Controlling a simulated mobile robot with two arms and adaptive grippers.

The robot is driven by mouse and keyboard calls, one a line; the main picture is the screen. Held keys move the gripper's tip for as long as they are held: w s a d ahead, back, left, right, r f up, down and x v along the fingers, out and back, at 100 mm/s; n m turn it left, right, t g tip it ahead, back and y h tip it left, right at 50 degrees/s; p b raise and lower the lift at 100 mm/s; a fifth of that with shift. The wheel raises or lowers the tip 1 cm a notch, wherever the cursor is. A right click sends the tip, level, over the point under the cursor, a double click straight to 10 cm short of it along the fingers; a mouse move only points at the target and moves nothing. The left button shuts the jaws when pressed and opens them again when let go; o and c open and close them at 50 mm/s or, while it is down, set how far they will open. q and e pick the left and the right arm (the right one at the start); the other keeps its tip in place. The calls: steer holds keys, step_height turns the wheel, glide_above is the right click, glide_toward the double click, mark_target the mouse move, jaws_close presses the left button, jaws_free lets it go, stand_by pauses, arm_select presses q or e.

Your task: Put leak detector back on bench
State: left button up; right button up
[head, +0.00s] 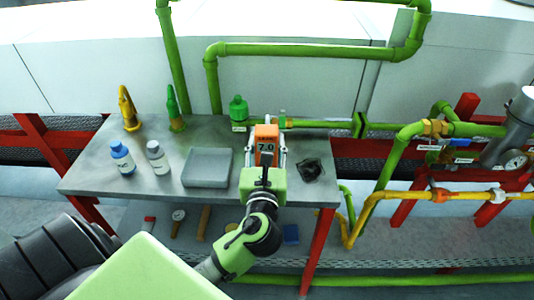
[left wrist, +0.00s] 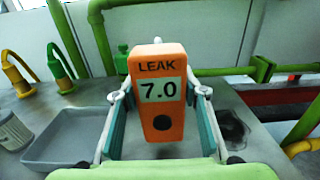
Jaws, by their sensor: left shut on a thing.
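The leak detector (head: 266,146) is an orange block with a display reading 7.0. In the left wrist view the detector (left wrist: 158,100) stands upright between the two fingers, with the word LEAK above the display. My left gripper (head: 266,150) is shut on it, one finger on each side. It is over the right part of the grey metal bench (head: 110,180), just right of the grey tray. I cannot tell whether the detector's bottom touches the bench, as the gripper hides it. My right gripper is not in view.
A dark patch (head: 311,170) lies right of the detector. Green pipes (head: 300,49) run behind.

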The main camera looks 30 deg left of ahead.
arm_select(q)
steer(key=f, duration=0.3)
steer(key=shift+w+a+f, duration=0.1)
steer(key=shift+w+f, duration=0.05)
steer(key=shift+w, duration=0.05)
steer(key=shift+f, duration=0.1)
steer(key=shift+f+b, duration=0.15)
steer(key=shift+b, duration=0.15)
steer(key=o, duration=1.5)
